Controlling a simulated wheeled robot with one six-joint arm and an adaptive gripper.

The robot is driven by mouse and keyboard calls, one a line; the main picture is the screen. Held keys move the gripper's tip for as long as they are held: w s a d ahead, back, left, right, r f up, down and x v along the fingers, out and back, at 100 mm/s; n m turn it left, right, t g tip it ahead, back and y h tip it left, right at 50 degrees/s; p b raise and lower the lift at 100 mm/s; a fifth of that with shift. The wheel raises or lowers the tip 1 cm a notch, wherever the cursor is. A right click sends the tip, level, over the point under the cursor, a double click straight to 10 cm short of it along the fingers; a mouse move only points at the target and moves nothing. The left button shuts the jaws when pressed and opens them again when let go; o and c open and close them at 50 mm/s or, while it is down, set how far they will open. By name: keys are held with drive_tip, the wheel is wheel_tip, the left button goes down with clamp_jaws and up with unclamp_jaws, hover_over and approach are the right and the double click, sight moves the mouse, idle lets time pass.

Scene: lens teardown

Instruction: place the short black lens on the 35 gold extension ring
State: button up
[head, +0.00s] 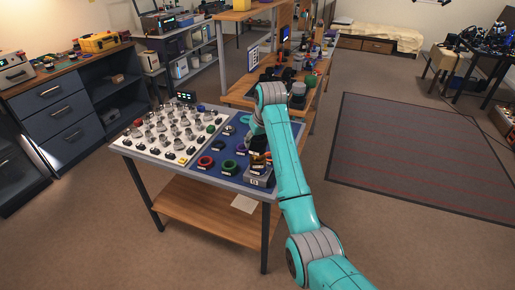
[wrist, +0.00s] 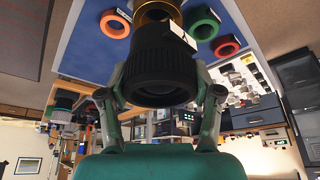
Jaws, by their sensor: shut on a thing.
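The short black lens (wrist: 160,72) fills the middle of the wrist view, with a ribbed barrel and a dark open end facing the camera. My gripper (wrist: 160,88) is shut on it, one finger on each side. A gold ring (wrist: 157,11) lies directly beyond the lens's far end, partly covered by it. I cannot tell if the two touch. A white tag (wrist: 181,33) with a dark mark shows at the lens's upper right; its number is not legible. In the head view my arm hides most of the gripper, and gold shows beside it (head: 259,159).
Green (wrist: 115,23) and red (wrist: 227,45) rings lie on the blue mat (wrist: 82,45) around the gold ring. In the head view, a white board (head: 128,146) with several small parts fills the table's left side.

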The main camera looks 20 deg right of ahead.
sight(258, 147)
drive_tip(key=shift+f, duration=1.6)
drive_tip(key=shift+f, duration=0.1)
drive_tip(key=o, duration=1.5)
drive_tip(key=shift+f, duration=0.1)
drive_tip(key=shift+c, duration=0.2)
